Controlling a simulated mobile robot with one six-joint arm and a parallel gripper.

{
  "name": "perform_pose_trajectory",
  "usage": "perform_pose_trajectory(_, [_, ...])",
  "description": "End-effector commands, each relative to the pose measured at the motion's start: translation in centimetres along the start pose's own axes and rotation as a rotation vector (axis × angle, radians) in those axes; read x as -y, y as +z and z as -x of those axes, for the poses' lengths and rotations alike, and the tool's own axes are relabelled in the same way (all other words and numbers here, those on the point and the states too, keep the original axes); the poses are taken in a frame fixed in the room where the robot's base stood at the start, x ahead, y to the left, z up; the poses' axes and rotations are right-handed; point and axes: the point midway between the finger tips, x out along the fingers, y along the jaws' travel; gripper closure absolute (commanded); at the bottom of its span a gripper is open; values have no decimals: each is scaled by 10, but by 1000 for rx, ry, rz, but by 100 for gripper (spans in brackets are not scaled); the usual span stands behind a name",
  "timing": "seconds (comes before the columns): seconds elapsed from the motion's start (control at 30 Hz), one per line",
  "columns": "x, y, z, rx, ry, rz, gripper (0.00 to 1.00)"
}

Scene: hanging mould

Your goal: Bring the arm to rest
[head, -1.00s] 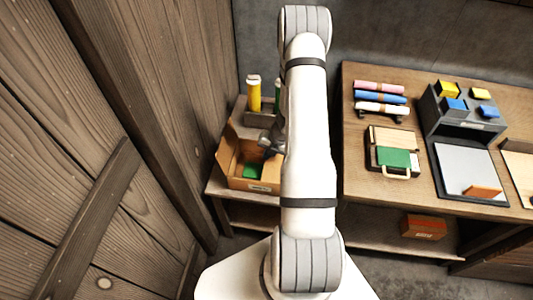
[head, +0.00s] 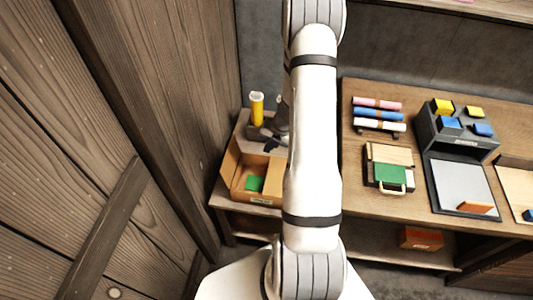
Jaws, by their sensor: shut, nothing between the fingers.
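My arm rises through the middle of the head view, its white links covering part of the scene behind. My gripper (head: 270,143) is dark and shows just left of the arm, above the back edge of an open cardboard box. It is shut and holds nothing. Part of the wrist is hidden behind the arm link.
The cardboard box (head: 235,183) on a small side table holds a green block (head: 254,183); a yellow cylinder (head: 257,110) stands behind it. The workbench (head: 365,205) at right bears rolls, a green-and-wood case (head: 390,172) and a grey block holder (head: 425,122). A wooden wall (head: 100,120) is close at left.

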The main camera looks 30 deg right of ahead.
Motion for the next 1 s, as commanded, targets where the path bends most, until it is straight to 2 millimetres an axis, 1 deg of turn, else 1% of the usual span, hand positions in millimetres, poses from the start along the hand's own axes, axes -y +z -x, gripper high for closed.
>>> perform_pose_trajectory(0.1, [-2,0,6,0,-1,0,100])
perform_pose_trajectory(0.33, [-3,0,8,0,0,11,100])
perform_pose_trajectory(0.4, [-9,-1,13,3,2,63,100])
perform_pose_trajectory(0.47, [-19,-4,22,5,7,158,100])
perform_pose_trajectory(0.57, [-43,-13,47,11,13,418,100])
perform_pose_trajectory(0.6, [-54,-18,59,14,14,550,100])
perform_pose_trajectory(0.67, [-71,-30,78,16,15,761,100])
perform_pose_trajectory(0.7, [-81,-38,90,17,13,902,100])
perform_pose_trajectory(0.77, [-94,-51,108,18,8,1112,100])
perform_pose_trajectory(0.8, [-102,-61,119,16,5,1252,100])
perform_pose_trajectory(0.87, [-112,-76,135,15,-4,1460,100])
perform_pose_trajectory(0.9, [-118,-87,146,12,-12,1598,100])
perform_pose_trajectory(0.97, [-124,-104,161,5,-25,1804,100])
perform_pose_trajectory(1.0, [-128,-114,171,1,-36,1940,100])
